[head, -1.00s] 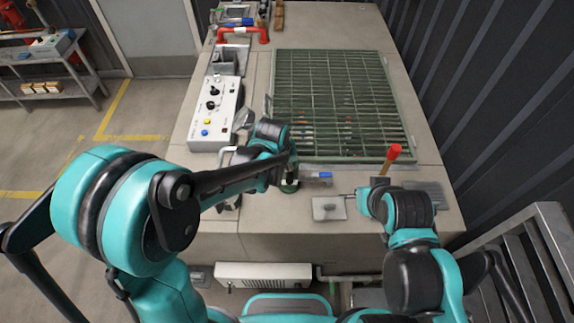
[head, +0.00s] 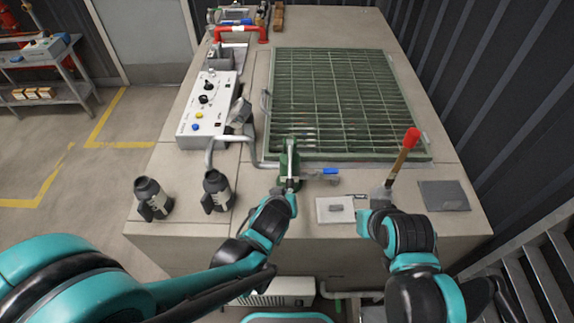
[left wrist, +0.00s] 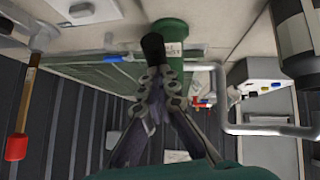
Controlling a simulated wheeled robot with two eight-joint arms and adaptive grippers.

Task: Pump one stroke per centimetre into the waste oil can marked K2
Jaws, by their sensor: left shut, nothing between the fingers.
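My left gripper (head: 291,183) is shut and empty, with its fingertips at a green upright cylinder (head: 288,160). In the left wrist view the dark fingertips (left wrist: 153,48) overlap the green cylinder (left wrist: 173,38), which bears a small pale label I cannot read; contact is unclear. Two black cans with grey labels, one at far left (head: 151,198) and one nearer the gripper (head: 216,190), stand on the bench's left front; no K2 mark is legible. A dark can (left wrist: 296,35) shows in the left wrist view. My right gripper (head: 365,222) is low beside a pale plate; its fingers are unclear.
A green grating (head: 345,105) fills the bench's middle. A control box (head: 207,105) and grey pipe (head: 215,143) lie left. A pale plate (head: 335,210), red-ended wooden handle (head: 405,152) and dark pad (head: 444,196) are at front right. A blue-handled valve (head: 329,172) is near the green cylinder.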

